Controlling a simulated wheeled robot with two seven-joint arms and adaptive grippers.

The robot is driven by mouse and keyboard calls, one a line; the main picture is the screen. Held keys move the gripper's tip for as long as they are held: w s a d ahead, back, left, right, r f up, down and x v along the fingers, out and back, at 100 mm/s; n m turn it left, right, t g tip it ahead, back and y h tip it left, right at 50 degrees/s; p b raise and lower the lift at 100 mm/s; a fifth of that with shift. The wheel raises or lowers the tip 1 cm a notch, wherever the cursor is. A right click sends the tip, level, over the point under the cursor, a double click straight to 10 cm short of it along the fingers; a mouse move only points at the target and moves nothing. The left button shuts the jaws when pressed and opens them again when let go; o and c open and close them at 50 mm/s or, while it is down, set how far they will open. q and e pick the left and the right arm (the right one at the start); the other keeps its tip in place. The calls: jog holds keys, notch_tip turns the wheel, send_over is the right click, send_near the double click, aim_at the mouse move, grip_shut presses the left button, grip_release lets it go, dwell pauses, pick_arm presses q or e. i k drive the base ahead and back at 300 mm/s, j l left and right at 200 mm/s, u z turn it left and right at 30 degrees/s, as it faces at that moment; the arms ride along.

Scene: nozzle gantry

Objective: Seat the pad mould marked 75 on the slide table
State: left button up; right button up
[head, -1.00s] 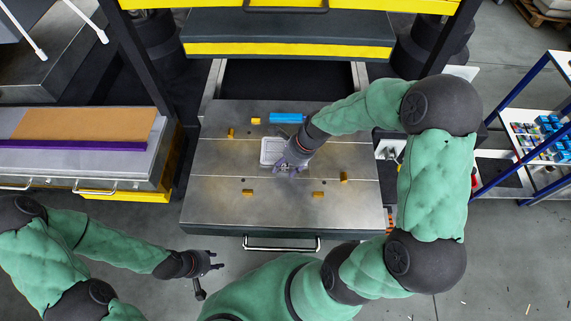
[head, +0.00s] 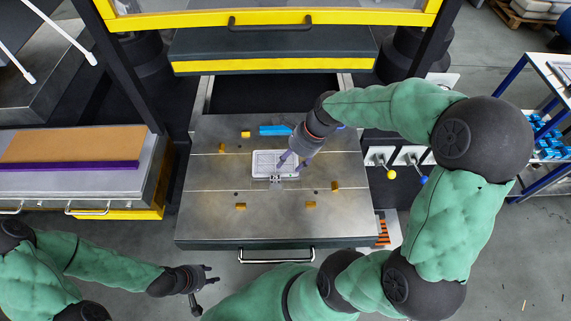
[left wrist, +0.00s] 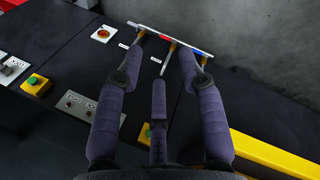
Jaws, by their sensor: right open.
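A pale rectangular mould (head: 262,158) with a compartmented top lies on the grey metal slide table (head: 215,180), near its middle. No number on it is readable. My right gripper (head: 280,172) is open at the mould's right and front side; its fingers overlap the mould in the head view, and I cannot tell whether they touch it. My left gripper (head: 207,275) is open and empty, in front of the table's left front corner. Its spread fingers (left wrist: 158,70) show in the left wrist view with nothing between them.
Several small yellow blocks (head: 335,186) and a blue bar (head: 275,130) surround the mould. A yellow-edged press part (head: 275,65) is behind. Levers with coloured knobs (head: 391,174) stand right of the table. A bench with a brown board (head: 72,143) is left. Button boxes (left wrist: 36,84) show in the left wrist view.

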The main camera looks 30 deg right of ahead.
aim_at(265, 162)
jog(key=k, duration=1)
